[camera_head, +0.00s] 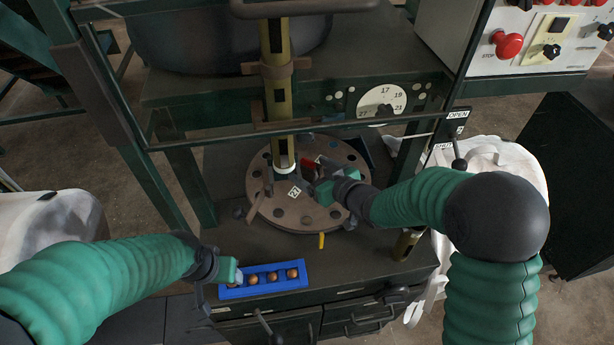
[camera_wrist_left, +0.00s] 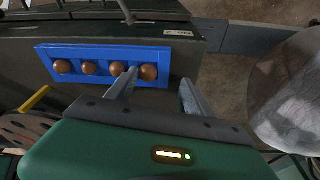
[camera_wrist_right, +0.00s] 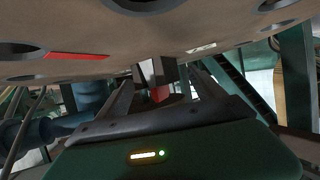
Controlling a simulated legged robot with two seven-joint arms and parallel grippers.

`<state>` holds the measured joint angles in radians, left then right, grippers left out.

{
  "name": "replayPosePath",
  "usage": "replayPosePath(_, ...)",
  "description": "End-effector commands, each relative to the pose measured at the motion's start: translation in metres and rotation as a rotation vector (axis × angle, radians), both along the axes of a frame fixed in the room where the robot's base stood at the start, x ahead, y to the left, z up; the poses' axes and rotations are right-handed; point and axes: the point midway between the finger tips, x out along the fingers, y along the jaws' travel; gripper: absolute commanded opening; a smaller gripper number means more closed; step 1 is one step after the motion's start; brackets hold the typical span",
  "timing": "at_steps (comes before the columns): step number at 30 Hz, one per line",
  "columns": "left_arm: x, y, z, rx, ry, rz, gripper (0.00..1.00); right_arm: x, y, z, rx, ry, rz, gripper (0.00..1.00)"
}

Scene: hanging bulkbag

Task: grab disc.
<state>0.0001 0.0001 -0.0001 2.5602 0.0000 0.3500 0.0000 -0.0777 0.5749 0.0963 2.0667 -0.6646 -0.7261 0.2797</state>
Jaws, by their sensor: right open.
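The disc (camera_head: 325,209) is a brown round plate with a ring of holes, lying around the base of a yellowish column. Its holed surface fills the top of the right wrist view (camera_wrist_right: 130,30). My right gripper (camera_head: 318,180) is over the middle-right of the disc in the head view. In the right wrist view its fingers (camera_wrist_right: 160,85) are apart, with a small red-and-metal part (camera_wrist_right: 158,82) seen between them. I cannot tell whether they touch the disc. My left gripper (camera_wrist_left: 157,82) is open by the blue tray, one finger overlapping a brown ball in view.
The blue tray (camera_head: 262,288) holds several brown balls at the bench's front edge. The column (camera_head: 276,100) rises through the disc. A yellow tab (camera_head: 321,241) is at the disc's front rim. A crossbar and a dial (camera_head: 382,104) stand behind. A control panel (camera_head: 540,40) is upper right.

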Motion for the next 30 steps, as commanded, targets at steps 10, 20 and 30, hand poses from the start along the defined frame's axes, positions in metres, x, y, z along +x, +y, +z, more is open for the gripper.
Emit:
replayPosePath(10,0.0001,0.0,0.0004,0.0,0.0,0.0,0.6,0.0,-0.0007,0.0006,0.0,0.0,-0.001,0.56)
replayPosePath(20,0.0001,0.0,0.0003,0.0,0.0,0.0,0.6,0.0001,-0.0008,0.0002,0.0,0.001,-0.001,0.12)
replayPosePath(30,0.0001,-0.0001,0.0006,0.0,0.0,0.0,0.6,0.0009,-0.0003,0.0027,0.002,-0.005,-0.001,0.0)
